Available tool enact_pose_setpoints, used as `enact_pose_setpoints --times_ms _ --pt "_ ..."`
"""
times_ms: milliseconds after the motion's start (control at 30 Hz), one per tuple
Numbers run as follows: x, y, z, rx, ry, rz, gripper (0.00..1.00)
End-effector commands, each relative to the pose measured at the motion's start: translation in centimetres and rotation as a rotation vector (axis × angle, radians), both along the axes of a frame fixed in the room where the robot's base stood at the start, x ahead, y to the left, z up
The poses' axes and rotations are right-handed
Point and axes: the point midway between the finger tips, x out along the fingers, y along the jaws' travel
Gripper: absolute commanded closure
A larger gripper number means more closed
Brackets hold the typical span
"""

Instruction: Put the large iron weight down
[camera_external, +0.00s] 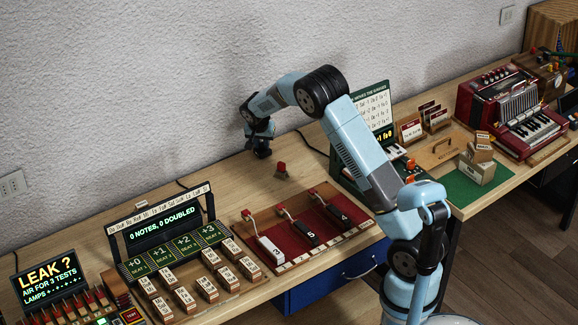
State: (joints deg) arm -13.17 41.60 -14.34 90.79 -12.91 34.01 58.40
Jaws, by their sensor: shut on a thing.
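My gripper (260,138) hangs above the back of the wooden desk, left of the picture's middle. It is shut on a small dark thing (262,153), which I take to be the large iron weight. The weight is mostly hidden by the dark fingers, and its shape is hard to make out. I cannot tell exactly how far it is above the desk top. A small brown block with a red top (281,169) stands on the desk just right of and below it.
A red board with keys 3, 5 and 4 (318,235) lies in front. A rack with a green screen (162,232) and several wooden blocks stands left. A green panel (374,118) is right, beyond my arm. Bare wood (225,203) lies between the rack and red board.

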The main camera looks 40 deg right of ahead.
Motion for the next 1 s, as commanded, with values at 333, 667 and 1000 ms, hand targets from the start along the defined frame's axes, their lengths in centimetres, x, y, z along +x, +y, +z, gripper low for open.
enact_pose_setpoints --times_ms 333,667,1000 --pt "0.0 0.0 -0.1 0.0 0.0 0.0 0.57" --pt "0.0 0.0 0.0 0.0 0.0 0.0 0.5" --pt "-1.1 1.2 4.0 0.0 -0.003 0.001 0.5"
